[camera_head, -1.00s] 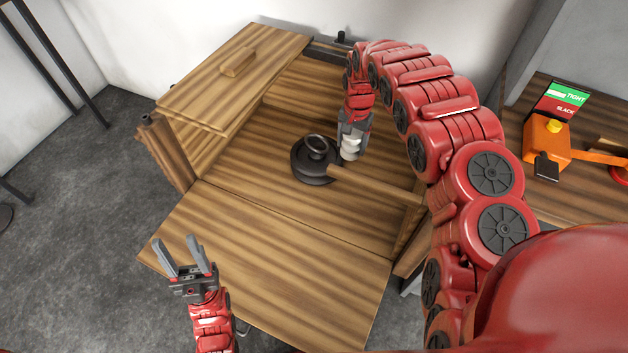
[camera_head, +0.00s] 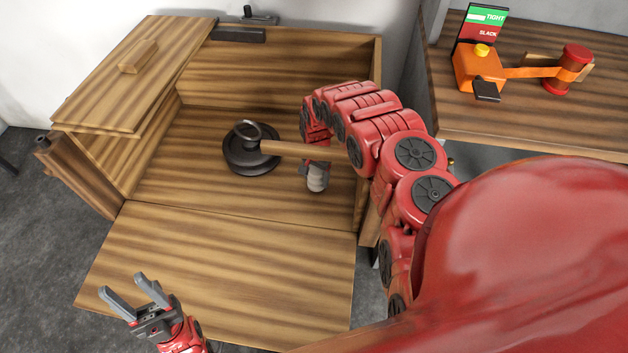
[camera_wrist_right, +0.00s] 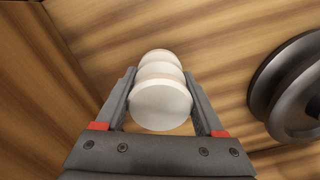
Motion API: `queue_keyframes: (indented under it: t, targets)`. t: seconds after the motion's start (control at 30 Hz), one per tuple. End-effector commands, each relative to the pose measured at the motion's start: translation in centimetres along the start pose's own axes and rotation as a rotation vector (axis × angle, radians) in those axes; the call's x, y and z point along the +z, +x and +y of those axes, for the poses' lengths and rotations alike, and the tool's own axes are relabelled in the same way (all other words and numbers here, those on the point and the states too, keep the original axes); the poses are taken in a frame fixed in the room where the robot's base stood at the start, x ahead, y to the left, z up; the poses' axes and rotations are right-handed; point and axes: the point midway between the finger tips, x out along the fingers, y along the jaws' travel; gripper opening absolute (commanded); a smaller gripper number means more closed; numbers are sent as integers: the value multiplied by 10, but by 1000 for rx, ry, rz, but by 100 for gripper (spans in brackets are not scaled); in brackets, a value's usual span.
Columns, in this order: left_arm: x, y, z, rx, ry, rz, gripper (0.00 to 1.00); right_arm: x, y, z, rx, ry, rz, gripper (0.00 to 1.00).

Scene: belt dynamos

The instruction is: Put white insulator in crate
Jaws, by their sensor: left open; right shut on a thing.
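The white insulator (camera_wrist_right: 162,98), a stack of rounded white discs, is between the fingers of my right gripper (camera_wrist_right: 160,100) in the right wrist view. The gripper is shut on it. In the head view my right gripper (camera_head: 316,172) is small and partly hidden, low inside the open wooden crate (camera_head: 200,180), on the near side of a wooden bar. Whether the insulator touches the crate floor I cannot tell. My left gripper (camera_head: 138,298) is open and empty in front of the crate, at the lower left.
A dark pulley with a ring (camera_head: 250,150) lies in the crate, left of my right gripper; the wooden bar (camera_head: 290,148) runs right from it. A raised lid (camera_head: 135,75) is at left. A bench at right holds an orange tension gauge (camera_head: 480,68).

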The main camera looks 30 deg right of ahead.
Motion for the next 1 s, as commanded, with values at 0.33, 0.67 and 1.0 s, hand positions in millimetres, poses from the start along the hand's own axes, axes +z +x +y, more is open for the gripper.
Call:
queue_keyframes:
  t: [0.33,0.67,1.0]
  targets:
    - [1,-4,0,0,0,0,50,-1,24,-1,-3,0,2,0]
    - [1,-6,0,0,0,0,50,-1,27,-1,-3,0,2,90]
    - [1,-4,0,0,0,0,50,-1,24,-1,-2,0,1,100]
